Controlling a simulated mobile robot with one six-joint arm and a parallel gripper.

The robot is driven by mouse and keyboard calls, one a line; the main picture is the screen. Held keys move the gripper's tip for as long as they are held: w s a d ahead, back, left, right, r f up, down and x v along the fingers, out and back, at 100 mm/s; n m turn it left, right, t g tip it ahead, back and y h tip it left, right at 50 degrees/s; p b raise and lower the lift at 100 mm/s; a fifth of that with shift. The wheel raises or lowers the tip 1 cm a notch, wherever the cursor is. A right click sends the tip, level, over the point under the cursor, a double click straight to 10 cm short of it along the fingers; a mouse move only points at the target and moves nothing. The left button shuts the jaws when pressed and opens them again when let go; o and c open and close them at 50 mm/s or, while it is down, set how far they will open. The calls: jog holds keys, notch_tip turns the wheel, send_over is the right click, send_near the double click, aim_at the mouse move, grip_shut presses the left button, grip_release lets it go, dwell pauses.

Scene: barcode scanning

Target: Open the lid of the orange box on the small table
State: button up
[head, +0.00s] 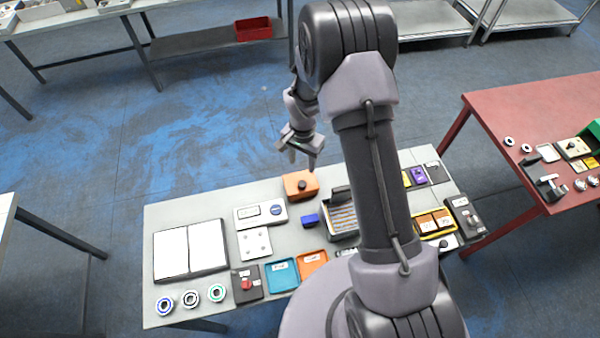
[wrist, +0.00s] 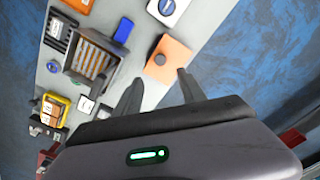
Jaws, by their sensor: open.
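The orange box (head: 300,186) sits near the far edge of the small table (head: 190,211), with a dark round knob on its top. Its lid looks shut. In the wrist view the orange box (wrist: 171,60) lies just beyond my fingertips, its dark knob near its left side. My gripper (head: 301,160) is open and empty, above and slightly behind the box, apart from it. In the wrist view both fingers of my gripper (wrist: 160,78) point toward the box with a gap between them.
A small blue block (head: 310,220) and a slatted dark tray (head: 342,219) stand near the box. A grey device (head: 260,214) is to its left. Orange (head: 312,262) and teal (head: 282,274) trays lie at the front. A red table (head: 530,100) stands at right.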

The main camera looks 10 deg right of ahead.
aim_at(302, 183)
notch_tip(302, 183, down, 13)
jog(key=shift+w, duration=0.1)
grip_shut()
dwell(1.4)
